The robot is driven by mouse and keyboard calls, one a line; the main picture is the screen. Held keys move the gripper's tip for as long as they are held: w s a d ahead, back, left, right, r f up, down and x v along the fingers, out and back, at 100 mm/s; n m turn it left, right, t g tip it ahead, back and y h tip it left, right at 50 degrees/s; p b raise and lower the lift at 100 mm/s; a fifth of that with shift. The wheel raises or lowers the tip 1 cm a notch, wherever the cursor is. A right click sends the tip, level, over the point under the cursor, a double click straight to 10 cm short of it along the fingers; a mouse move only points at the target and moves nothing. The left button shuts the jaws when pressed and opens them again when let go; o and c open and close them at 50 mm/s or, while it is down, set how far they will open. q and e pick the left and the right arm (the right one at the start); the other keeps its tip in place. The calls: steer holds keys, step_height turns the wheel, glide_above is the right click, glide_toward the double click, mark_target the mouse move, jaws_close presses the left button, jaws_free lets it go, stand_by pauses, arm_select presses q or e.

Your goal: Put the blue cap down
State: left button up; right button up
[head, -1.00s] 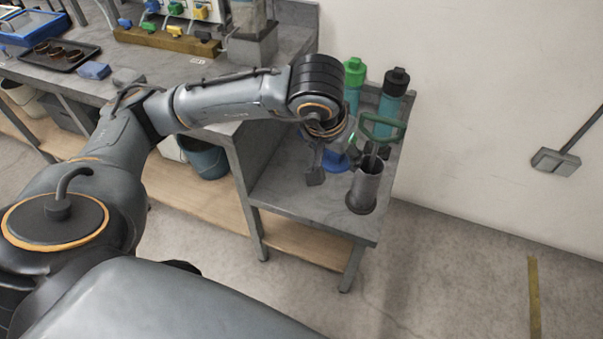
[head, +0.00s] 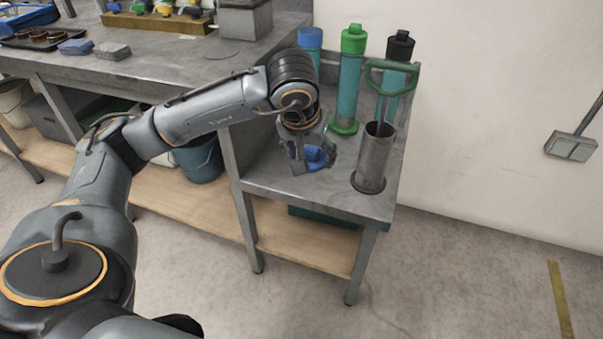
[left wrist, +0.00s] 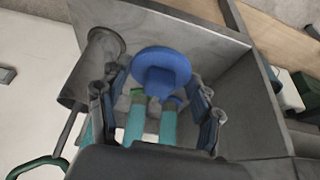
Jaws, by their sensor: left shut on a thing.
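The blue cap (head: 315,157) is a wide blue disc with a narrower round part. My left gripper (head: 308,160) points down over the low grey side table (head: 285,190) and is shut on the cap. In the left wrist view the cap (left wrist: 160,62) shows between the fingers, with grey table top behind it. I cannot tell whether the cap touches the table. My right gripper is not in view.
A grey metal cylinder (head: 374,165) holding a green-handled tool (head: 390,75) stands just right of the gripper. Teal bottles with blue (head: 310,38), green (head: 353,40) and black (head: 400,45) tops stand behind. The table's front left is clear.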

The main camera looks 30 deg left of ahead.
arm_select(q)
steer(key=shift+w+a+f, duration=0.15)
steer(key=shift+a+f, duration=0.05)
steer(key=shift+f, duration=0.05)
steer(key=w+a+f, duration=0.2)
steer(key=w+f, duration=0.1)
steer(key=w+a+f+b, duration=0.1)
steer(key=w+a+f, duration=0.2)
steer(key=w+a+f+b, duration=0.1)
steer(key=w+a+f, duration=0.2)
steer(key=shift+w+a, duration=0.25)
steer(key=shift+w, duration=0.15)
steer(key=shift+s+b+x, duration=0.25)
steer(key=shift+b+x, duration=0.35)
steer(key=shift+x, duration=1.35)
steer(key=shift+s, duration=0.25)
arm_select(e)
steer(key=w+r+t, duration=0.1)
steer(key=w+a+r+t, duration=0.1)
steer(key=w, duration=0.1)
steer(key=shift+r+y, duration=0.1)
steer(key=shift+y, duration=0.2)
arm_select(q)
steer(key=shift+f, duration=0.15)
